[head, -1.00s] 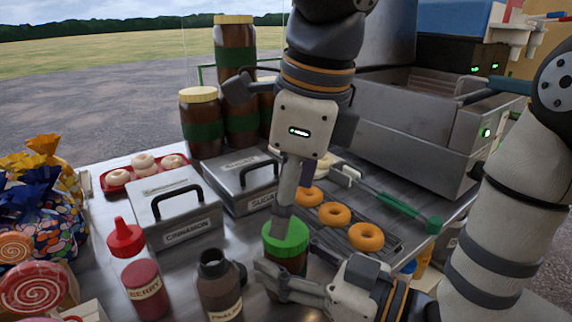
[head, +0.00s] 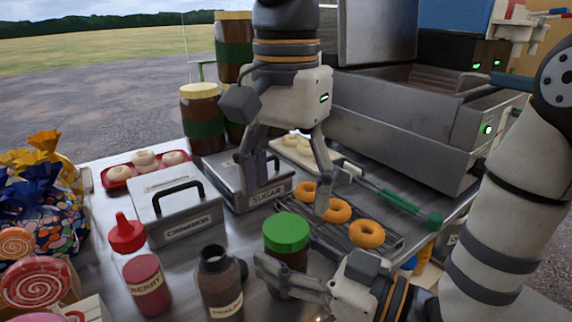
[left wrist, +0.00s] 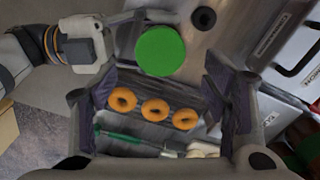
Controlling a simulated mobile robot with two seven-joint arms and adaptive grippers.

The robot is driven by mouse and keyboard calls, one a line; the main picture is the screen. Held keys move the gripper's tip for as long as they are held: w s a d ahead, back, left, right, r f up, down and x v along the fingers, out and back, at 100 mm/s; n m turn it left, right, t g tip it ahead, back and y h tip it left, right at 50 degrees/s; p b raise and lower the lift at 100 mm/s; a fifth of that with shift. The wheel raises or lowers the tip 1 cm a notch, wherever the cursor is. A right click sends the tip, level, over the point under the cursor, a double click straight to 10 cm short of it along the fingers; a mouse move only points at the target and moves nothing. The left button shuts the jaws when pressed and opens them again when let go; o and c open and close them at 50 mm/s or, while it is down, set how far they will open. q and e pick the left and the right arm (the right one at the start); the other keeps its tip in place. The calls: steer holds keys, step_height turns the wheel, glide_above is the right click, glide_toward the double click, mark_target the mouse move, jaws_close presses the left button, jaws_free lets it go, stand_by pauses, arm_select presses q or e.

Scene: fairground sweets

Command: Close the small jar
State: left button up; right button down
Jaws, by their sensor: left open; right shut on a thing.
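The small jar (head: 283,258) stands on the steel counter at the front middle, dark brown, with a green lid (head: 286,231) on its top. The lid looks level; I cannot tell how tight it is. In the left wrist view the lid (left wrist: 160,50) shows from above as a green disc. My right gripper (head: 287,284) is shut on the small jar, low on its body. My left gripper (head: 285,192) is open and empty, above and behind the lid, its fingers spread and apart from it. Its fingers also flank the left wrist view (left wrist: 160,92).
Orange doughnuts (head: 337,211) lie on a rack just behind the jar. A dark bottle (head: 219,285) and a red berry bottle (head: 146,285) stand to its left. The cinnamon box (head: 178,212) and sugar box (head: 229,184) are behind. A green-handled tool (head: 398,204) lies right.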

mark_target(286, 226)
arm_select(q)
steer(key=shift+f, duration=2.8)
steer(key=c, duration=1.2)
steer(key=o, duration=1.3)
steer(key=shift+r, duration=0.1)
step_height(286, 226, up, 12)
steer(key=shift+f, duration=0.1)
